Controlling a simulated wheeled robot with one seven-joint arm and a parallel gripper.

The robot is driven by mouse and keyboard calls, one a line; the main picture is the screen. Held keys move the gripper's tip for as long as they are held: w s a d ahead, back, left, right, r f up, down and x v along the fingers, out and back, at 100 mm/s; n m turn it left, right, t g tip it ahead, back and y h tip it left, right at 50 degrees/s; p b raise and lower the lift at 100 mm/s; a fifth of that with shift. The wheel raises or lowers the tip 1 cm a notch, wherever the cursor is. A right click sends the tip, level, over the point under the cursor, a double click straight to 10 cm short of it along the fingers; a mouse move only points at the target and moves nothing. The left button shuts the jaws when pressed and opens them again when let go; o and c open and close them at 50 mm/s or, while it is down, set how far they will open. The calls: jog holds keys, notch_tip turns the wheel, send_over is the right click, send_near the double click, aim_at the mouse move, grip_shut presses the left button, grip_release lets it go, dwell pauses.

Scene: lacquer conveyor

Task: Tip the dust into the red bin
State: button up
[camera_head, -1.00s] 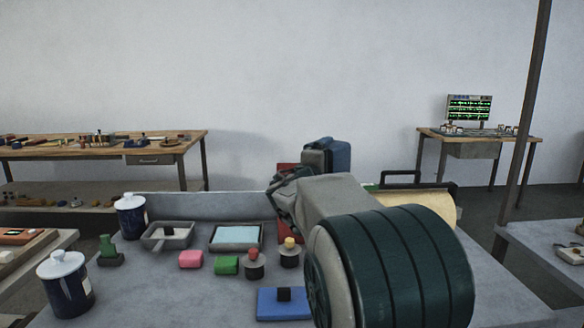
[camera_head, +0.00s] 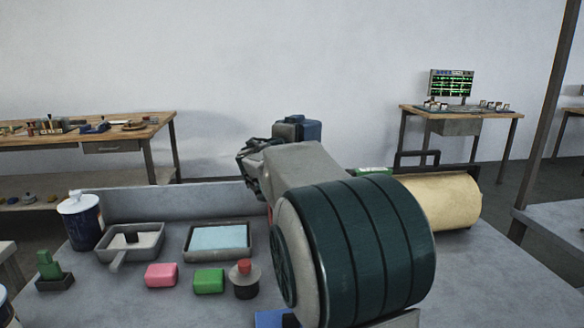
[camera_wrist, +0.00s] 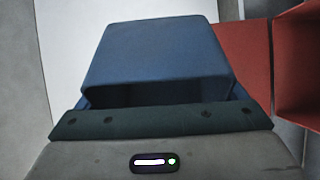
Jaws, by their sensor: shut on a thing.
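My gripper (camera_head: 287,131) is shut on a blue dustpan (camera_head: 312,130), held up past the far side of the bench. In the wrist view the dustpan (camera_wrist: 155,55) fills the middle, with a dark hollow along its near edge. I cannot make out any dust in it. The red bin (camera_wrist: 248,60) stands at the right of the wrist view, just beside and apparently below the dustpan, partly cut off by the frame. In the head view my arm hides nearly all of the bin.
The grey bench (camera_head: 130,290) holds a lidded jar (camera_head: 82,222), two trays, a pink block (camera_head: 161,275), a green block (camera_head: 209,281) and a red-topped weight (camera_head: 245,280). A tan roll (camera_head: 440,202) lies at right. A post (camera_head: 548,110) stands further right.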

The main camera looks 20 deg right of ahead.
jog(key=f+b, duration=0.4)
jog(key=f, duration=0.1)
jog(key=shift+w+a+f, duration=0.15)
jog(key=shift+w, duration=0.15)
jog(key=shift+r+y+p, duration=0.3)
jog(key=shift+y+p, duration=0.1)
jog(key=shift+p, duration=0.85)
jog(key=m+g+y+p, duration=0.1)
jog(key=g+y+p, duration=0.3)
jog(key=p, duration=2.1)
jog(key=shift+y+p, duration=0.3)
jog(key=shift+p, duration=0.1)
jog(key=y+p, duration=0.1)
jog(key=p, duration=0.5)
jog(key=m+g+y+p, duration=0.1)
jog(key=p, duration=0.4)
jog(key=shift+r+p, duration=0.3)
jog(key=shift+p, duration=0.05)
jog(key=shift+d+f+g+y+p, duration=0.1)
jog(key=shift+d+g+y+p, duration=0.2)
jog(key=shift+p, duration=0.15)
jog(key=shift+y+p, duration=0.3)
jog(key=shift+p, duration=0.25)
jog(key=shift+f+g+b, duration=0.2)
jog(key=shift+g+b, duration=0.1)
jog(key=shift+b, duration=0.3)
